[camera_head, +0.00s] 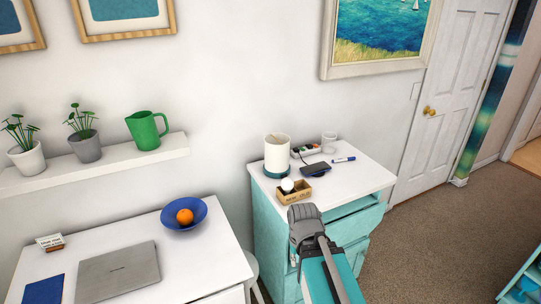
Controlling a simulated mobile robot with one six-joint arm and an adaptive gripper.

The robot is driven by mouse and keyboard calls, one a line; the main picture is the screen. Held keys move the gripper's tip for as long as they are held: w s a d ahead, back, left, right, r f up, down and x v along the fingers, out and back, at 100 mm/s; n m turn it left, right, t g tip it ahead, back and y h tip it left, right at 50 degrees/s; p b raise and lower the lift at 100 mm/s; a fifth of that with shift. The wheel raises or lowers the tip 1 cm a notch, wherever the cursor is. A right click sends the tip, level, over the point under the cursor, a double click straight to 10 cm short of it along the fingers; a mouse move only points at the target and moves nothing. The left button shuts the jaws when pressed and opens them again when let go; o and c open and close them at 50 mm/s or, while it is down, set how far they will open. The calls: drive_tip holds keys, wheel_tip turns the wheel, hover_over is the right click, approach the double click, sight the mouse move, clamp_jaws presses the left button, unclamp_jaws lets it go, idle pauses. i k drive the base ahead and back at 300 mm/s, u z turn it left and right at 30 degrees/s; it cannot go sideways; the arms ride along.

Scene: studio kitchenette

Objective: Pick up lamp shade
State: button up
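The lamp shade (277,153) is a cream-white upright cylinder on a teal base, standing at the back left of the turquoise cabinet's white top, near the wall. My gripper (303,211) is grey and lies in front of the cabinet's front edge, below and slightly right of the shade in the picture. It is apart from the shade. Its fingers are seen from behind and their opening is hidden.
On the turquoise cabinet (368,177), a small wooden box (294,196) with a white ball (287,184), a dark device (316,169), a power strip (306,149), a clear glass (329,142) and a blue marker (343,159) stand near the shade. A drawer (356,224) is partly open.

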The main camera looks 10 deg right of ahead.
sight(277, 153)
drive_tip(key=z, duration=0.1)
drive_tip(key=i, duration=0.95)
drive_tip(key=u, duration=0.05)
